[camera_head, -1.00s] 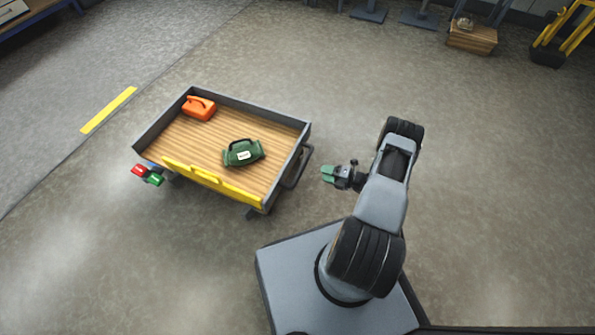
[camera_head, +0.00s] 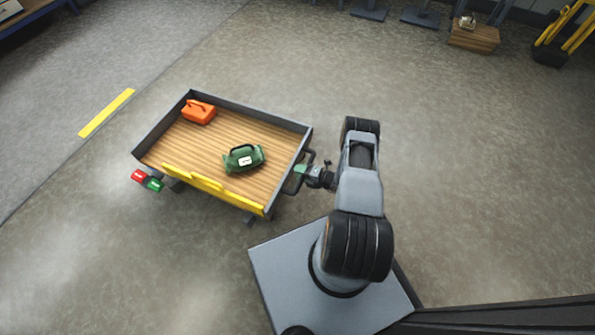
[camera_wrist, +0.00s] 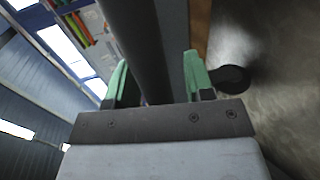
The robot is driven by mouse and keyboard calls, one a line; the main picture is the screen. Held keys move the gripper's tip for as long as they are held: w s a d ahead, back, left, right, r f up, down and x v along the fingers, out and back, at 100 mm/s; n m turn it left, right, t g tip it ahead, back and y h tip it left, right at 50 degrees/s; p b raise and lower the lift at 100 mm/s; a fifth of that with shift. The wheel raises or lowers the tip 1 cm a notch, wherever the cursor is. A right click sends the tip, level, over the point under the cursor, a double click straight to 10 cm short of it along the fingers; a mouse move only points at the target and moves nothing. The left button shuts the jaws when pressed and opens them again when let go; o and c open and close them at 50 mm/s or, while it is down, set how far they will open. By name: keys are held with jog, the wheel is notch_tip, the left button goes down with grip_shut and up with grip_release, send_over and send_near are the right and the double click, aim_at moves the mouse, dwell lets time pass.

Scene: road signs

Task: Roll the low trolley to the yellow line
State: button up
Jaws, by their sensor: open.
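The low trolley (camera_head: 185,147) has a wooden deck, grey walls and a yellow edge on its near side. A dark handle bar (camera_head: 303,157) sticks out from its right end. My gripper (camera_head: 301,170) is at this handle, with its green fingertips open. In the wrist view the dark bar (camera_wrist: 135,35) runs between the two open green fingers (camera_wrist: 158,80); I cannot tell whether they touch it. The yellow line (camera_head: 106,113) lies on the floor to the left of the trolley, apart from it.
An orange can (camera_head: 199,112) and a green bag-like object (camera_head: 243,159) with a white label rest on the deck. The floor between trolley and line is clear. A wooden box (camera_head: 473,38) stands far right.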

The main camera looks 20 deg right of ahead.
jog(key=shift+w+a, duration=0.1)
jog(key=shift+a, duration=0.1)
jog(key=shift+c, duration=0.3)
grip_shut()
